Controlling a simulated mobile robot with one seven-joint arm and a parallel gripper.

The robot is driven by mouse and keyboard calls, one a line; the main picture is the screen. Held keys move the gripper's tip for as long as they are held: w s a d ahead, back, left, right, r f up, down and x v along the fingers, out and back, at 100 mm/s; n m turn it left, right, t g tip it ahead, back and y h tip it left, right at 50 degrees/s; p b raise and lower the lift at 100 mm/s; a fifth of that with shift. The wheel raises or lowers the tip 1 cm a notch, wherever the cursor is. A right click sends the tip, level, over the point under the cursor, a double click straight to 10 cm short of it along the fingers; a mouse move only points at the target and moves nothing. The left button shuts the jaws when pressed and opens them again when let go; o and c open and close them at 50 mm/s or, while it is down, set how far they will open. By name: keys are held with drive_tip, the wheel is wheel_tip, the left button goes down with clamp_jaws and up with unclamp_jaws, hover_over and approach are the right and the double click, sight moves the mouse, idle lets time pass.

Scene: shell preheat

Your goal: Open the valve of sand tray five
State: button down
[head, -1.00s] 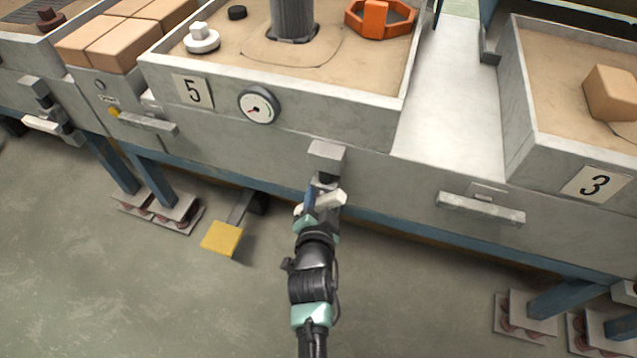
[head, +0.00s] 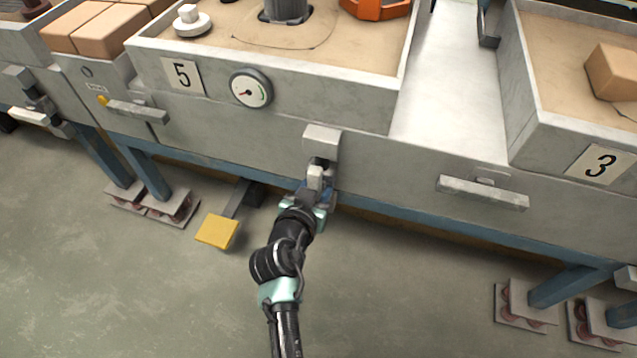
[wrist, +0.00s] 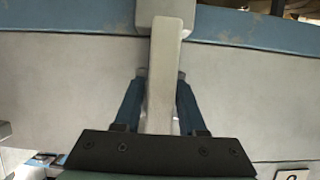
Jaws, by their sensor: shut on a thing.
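Sand tray five (head: 290,84) carries a "5" plate (head: 182,76). Its valve has a grey block (head: 321,142) on the tray's front face with a pale lever (head: 315,178) below it. The lever now points along my arm, away from the block. In the wrist view the lever (wrist: 162,75) runs down the middle between the two blue fingers of my gripper (wrist: 160,82). My gripper (head: 316,190) is shut on the lever, and the gripper partly hides the lever's end.
A round gauge (head: 251,88) sits on the front above left of the valve. A yellow pedal (head: 217,231) sticks out low at left. A bar handle (head: 483,193) is to the right, below tray three's "3" plate (head: 600,163). The floor in front is clear.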

drive_tip(key=shift+f, duration=0.1)
idle(0.4)
drive_tip(key=c, duration=0.6)
unclamp_jaws()
drive_tip(key=shift+c, duration=0.2)
drive_tip(key=shift+s+a+r, duration=0.15)
drive_tip(key=shift+s+r, duration=0.15)
drive_tip(key=shift+s, duration=0.15)
drive_tip(key=p+v, duration=0.4)
drive_tip(key=v, duration=0.8)
drive_tip(key=shift+w+r, duration=0.1)
